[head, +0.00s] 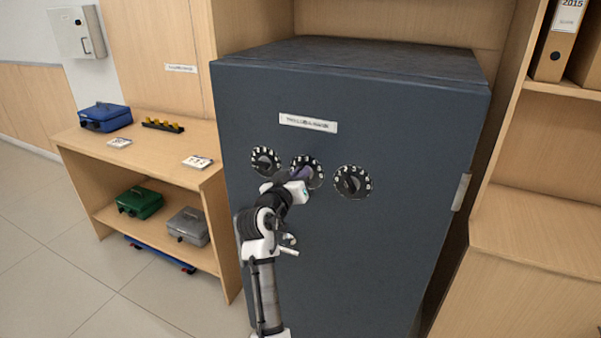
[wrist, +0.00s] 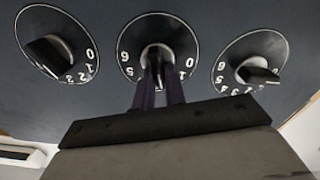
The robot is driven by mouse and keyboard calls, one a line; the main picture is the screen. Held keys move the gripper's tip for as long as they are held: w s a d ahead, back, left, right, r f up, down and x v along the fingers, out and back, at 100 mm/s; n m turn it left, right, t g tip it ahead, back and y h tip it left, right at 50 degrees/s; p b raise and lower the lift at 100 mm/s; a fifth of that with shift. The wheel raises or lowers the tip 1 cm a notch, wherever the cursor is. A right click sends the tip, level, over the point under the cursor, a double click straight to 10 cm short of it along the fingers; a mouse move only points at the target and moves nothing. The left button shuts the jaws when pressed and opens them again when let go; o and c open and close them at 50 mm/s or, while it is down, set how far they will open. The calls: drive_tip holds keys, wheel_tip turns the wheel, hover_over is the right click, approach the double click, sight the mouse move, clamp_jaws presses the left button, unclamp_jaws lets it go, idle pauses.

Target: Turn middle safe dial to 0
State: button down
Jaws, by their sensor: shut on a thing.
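The dark grey safe (head: 350,245) carries three round black dials with white numbers, set in a row on its door. The middle dial (head: 316,163) is partly covered by my arm in the head view. It also shows in the wrist view (wrist: 128,45), with 0, 1 and 6 readable on its ring. My gripper (wrist: 160,68) is shut on the middle dial's knob, its two fingers on either side of it. The fingers hide the lower part of the ring, so the setting is hard to read. The left dial (head: 265,160) and right dial (head: 352,182) stand free.
A wooden shelf unit (head: 150,150) on the left holds a blue cash box (head: 105,116), a green box (head: 140,202) and a grey box (head: 189,227). A hinge (head: 461,192) sits on the safe's right edge. Wooden shelving (head: 540,225) stands close on the right.

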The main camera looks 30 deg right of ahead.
drive_tip(key=shift+w+a+f+n+p, duration=0.15)
drive_tip(key=shift+n+p, duration=1.15)
drive_tip(key=shift+n, duration=1.05)
drive_tip(key=shift+w+a+f+n+p, duration=0.1)
drive_tip(key=shift+f+n+p, duration=0.1)
drive_tip(key=shift+n+p, duration=1.65)
drive_tip(key=shift+w+a+f+n+p, duration=0.15)
drive_tip(key=shift+n+p, duration=0.65)
drive_tip(key=shift+n, duration=2)
drive_tip(key=shift+d+f, duration=0.1)
drive_tip(key=c, duration=1.4)
unclamp_jaws()
drive_tip(key=shift+c, duration=0.2)
drive_tip(key=shift+s, duration=0.1)
